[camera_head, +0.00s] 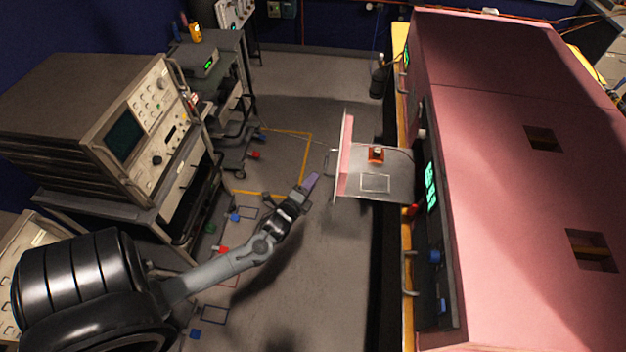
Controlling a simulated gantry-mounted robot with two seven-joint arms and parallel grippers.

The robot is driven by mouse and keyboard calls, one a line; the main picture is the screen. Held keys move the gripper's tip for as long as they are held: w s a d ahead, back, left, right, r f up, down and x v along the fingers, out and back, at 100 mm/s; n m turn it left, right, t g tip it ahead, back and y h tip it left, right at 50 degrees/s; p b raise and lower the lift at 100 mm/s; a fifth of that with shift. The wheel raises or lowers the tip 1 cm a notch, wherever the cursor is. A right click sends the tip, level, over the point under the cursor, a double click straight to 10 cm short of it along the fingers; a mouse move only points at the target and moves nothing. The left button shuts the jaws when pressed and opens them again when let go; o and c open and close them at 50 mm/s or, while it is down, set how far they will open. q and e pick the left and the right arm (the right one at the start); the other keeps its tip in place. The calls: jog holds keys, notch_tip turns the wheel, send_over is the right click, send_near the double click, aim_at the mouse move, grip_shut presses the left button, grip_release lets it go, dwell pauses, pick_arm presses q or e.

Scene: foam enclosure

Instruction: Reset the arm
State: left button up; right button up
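My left arm comes in from the lower left and reaches up over the open floor toward the middle of the view. My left gripper (304,190) is at its end, left of a small grey shelf and clear of it. A purple piece shows at the gripper's tip; I cannot tell whether it is part of the fingers or something held. The finger gap is too small to make out. My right arm and gripper are not in view.
At left a beige instrument (100,120) stands on a cart. Small coloured blocks and marked outlines lie on the floor. Floor between is largely open.

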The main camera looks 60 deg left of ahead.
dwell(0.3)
pick_arm(q)
jog(key=s+d+r+n+g+h, duration=0.1)
jog(key=s+d+n+g+h, duration=0.15)
jog(key=d, duration=0.75)
jog(key=s+d+r+n+g+h, duration=0.15)
jog(key=s+d+h, duration=0.25)
jog(key=d, duration=0.7)
jog(key=s+d+r+n+g+h, duration=0.15)
jog(key=s+d+n+g, duration=0.35)
jog(key=s+n+g, duration=0.55)
notch_tip(320, 180, up, 17)
jog(key=s+m+t+p, duration=0.1)
jog(key=t+p, duration=0.2)
jog(key=p, duration=1.3)
jog(key=shift+f+p, duration=0.2)
jog(key=shift+p, duration=0.1)
